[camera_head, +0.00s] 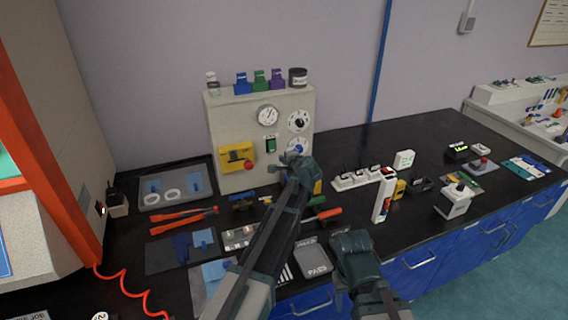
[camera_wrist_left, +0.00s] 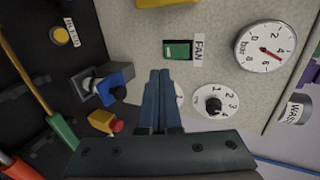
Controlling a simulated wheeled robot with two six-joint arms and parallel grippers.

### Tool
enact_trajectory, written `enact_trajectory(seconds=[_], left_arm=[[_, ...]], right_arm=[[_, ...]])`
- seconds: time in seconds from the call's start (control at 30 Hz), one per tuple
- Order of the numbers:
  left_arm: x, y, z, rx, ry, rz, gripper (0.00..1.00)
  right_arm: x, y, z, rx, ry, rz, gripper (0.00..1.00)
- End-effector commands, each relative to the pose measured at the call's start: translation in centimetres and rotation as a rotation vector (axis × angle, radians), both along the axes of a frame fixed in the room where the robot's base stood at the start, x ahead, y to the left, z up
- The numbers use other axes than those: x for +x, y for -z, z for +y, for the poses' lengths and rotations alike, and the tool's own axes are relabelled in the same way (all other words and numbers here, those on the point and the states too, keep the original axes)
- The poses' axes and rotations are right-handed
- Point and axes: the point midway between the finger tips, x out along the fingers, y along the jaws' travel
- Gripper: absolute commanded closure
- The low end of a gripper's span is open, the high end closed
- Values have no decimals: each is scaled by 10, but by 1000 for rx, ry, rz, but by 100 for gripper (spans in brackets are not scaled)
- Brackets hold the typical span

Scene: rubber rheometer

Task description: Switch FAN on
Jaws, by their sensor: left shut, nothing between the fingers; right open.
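The FAN switch is a green rocker (camera_head: 270,144) in a dark frame on the front of the beige panel (camera_head: 225,115). In the left wrist view the green rocker (camera_wrist_left: 178,49) shows beside its FAN label (camera_wrist_left: 199,48). My left gripper (camera_head: 293,160) is in front of the panel, lower and to the right of the switch. In the wrist view its shut, empty fingers (camera_wrist_left: 160,73) end just below the rocker, without covering it. I cannot tell how far the tips are from the panel. My right gripper (camera_head: 354,243) is open, low over the bench's front edge.
A pressure gauge (camera_head: 267,115), a black knob dial (camera_head: 299,121) and a partly hidden blue dial (camera_head: 299,146) share the panel. A yellow box (camera_head: 236,156) with a red button sits left of the switch. Jars stand on top. Tools and trays crowd the black bench (camera_head: 345,142).

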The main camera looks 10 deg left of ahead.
Motion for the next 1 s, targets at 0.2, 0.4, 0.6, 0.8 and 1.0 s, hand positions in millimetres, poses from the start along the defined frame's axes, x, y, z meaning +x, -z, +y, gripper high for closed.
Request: enact_trajectory(seconds=[0.2, 0.4, 0.6, 0.8, 1.0], left_arm=[[38, 24, 24, 1, -1, -1, 100], [62, 28, 41, 0, -1, 0, 100], [74, 29, 49, 1, 0, -1, 100], [76, 29, 51, 1, 0, -1, 100], [76, 29, 51, 1, 0, -1, 100]], right_arm=[[0, 24, 0, 0, 0, 0, 50], [0, 28, 0, 0, 0, 0, 50], [0, 29, 0, 0, 0, 0, 50], [0, 29, 0, 0, 0, 0, 50], [0, 29, 0, 0, 0, 0, 50]])
